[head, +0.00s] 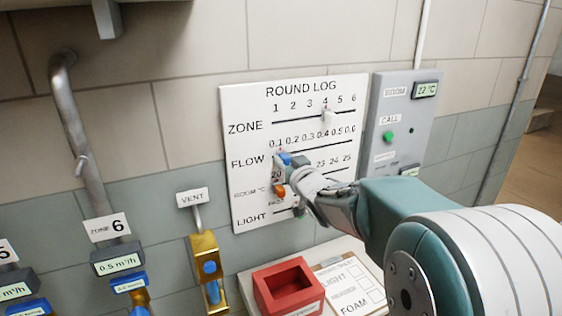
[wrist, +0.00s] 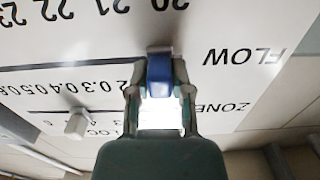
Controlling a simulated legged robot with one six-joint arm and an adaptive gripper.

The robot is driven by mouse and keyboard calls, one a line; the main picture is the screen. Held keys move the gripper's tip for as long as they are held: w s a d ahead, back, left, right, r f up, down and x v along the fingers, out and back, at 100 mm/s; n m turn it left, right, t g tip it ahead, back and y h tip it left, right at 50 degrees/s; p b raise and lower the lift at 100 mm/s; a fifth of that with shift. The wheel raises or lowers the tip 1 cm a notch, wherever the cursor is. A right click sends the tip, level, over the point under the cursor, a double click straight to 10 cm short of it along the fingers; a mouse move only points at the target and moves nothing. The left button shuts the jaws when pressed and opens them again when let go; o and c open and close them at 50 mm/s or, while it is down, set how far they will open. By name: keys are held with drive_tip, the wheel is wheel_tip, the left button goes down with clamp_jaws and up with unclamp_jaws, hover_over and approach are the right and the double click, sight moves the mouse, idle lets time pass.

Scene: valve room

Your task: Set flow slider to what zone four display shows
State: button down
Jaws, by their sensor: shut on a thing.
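The white ROUND LOG board (head: 244,105) hangs on the wall with rows for zone, flow, room °C and light. My gripper (head: 290,164) is shut on the blue flow slider knob (head: 284,157). In the wrist view, upside down, the blue knob (wrist: 160,72) sits between both fingers of my gripper (wrist: 160,92). The knob is near the low end of the flow scale, around 0.1 to 0.2; my gripper hides part of the scale. The zone four display is not in view.
The white zone knob (head: 327,116) stands at 4. An orange knob (head: 280,190) sits just below the flow row, near 20. The zone 6 display (head: 118,262) reads 0.5 m³/h. A grey call panel (head: 402,120) is right of the board; a red box (head: 288,287) lies below.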

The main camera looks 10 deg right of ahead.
drive_tip(key=d, duration=0.3)
drive_tip(key=shift+w+d+r, duration=0.1)
drive_tip(key=shift+w+d, duration=0.15)
drive_tip(key=shift+w, duration=0.15)
drive_tip(key=c, duration=0.5)
unclamp_jaws()
drive_tip(key=shift+a, duration=0.15)
approach(292, 152)
drive_tip(key=s, duration=0.4)
drive_tip(key=shift+s+d, duration=0.3)
drive_tip(key=shift+d, duration=0.1)
